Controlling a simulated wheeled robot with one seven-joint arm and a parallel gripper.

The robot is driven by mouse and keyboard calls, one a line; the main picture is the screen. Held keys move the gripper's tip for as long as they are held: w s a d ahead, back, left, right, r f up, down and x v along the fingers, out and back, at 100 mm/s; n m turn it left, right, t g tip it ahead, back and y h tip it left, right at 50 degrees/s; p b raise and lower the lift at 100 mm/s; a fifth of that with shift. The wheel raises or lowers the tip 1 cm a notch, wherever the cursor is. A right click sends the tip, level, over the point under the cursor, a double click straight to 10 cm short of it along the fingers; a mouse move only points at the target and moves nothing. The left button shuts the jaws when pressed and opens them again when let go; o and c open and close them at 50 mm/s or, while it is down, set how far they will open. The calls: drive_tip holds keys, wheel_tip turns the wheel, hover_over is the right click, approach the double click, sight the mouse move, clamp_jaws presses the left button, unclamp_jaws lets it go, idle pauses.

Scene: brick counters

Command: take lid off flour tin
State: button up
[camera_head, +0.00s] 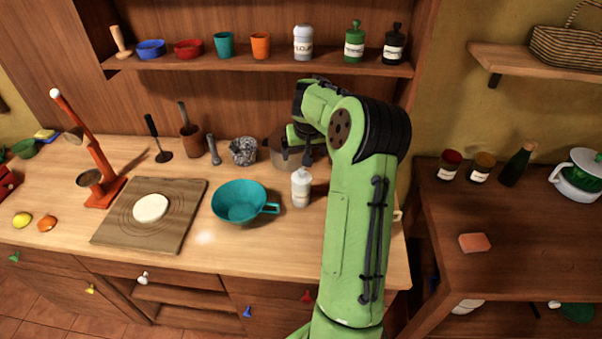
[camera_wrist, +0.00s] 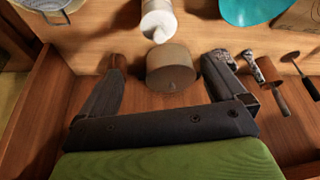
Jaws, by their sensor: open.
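A grey-brown round tin (camera_head: 276,155) stands at the back of the counter, partly hidden by my arm. In the wrist view, the tin (camera_wrist: 172,70) shows its round side and a small knob, and lies between my fingers with gaps on both sides. My gripper (camera_wrist: 165,62) is open and empty, one finger on either side of the tin. In the head view, my gripper (camera_head: 303,153) is small and partly hidden beside the tin.
A white bottle (camera_head: 301,187) stands in front of the tin. A teal bowl (camera_head: 238,203), grey mortar (camera_head: 243,151) and pestle (camera_head: 213,150) are to the left. The shelf (camera_head: 260,66) above holds bottles and cups. A board (camera_head: 183,225) with dough lies farther left.

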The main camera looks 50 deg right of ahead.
sight(301, 169)
drive_tip(key=p+x, duration=0.1)
drive_tip(key=x, duration=1)
drive_tip(key=shift+f, duration=0.35)
drive_tip(key=shift+a, duration=0.1)
drive_tip(key=c, duration=1.1)
